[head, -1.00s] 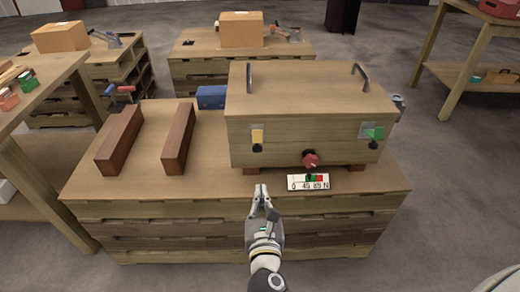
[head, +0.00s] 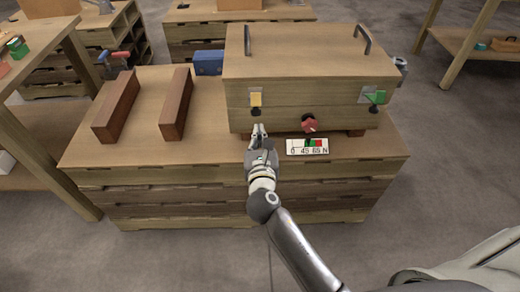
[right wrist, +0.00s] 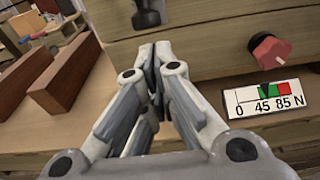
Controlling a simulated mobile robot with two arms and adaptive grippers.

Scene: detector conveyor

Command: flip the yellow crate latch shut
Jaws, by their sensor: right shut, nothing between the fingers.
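The wooden crate (head: 300,90) stands on a pallet-like table. The yellow latch (head: 256,99) is on the left of its front face, with a dark piece below it. My right gripper (head: 259,128) is shut and empty, just below and in front of this latch, apparently apart from it. In the right wrist view, the shut fingertips (right wrist: 158,50) point at the crate front, below the dark lower part of the latch (right wrist: 147,14); its yellow part is out of that view. My left gripper is not in view.
A green latch (head: 377,97) sits on the crate's right side. A red knob (head: 309,122) and a gauge marked 0, 45, 85 N (head: 307,146) are right of the gripper. Two dark wooden bars (head: 176,104) lie left; the tabletop between them and the crate is clear.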

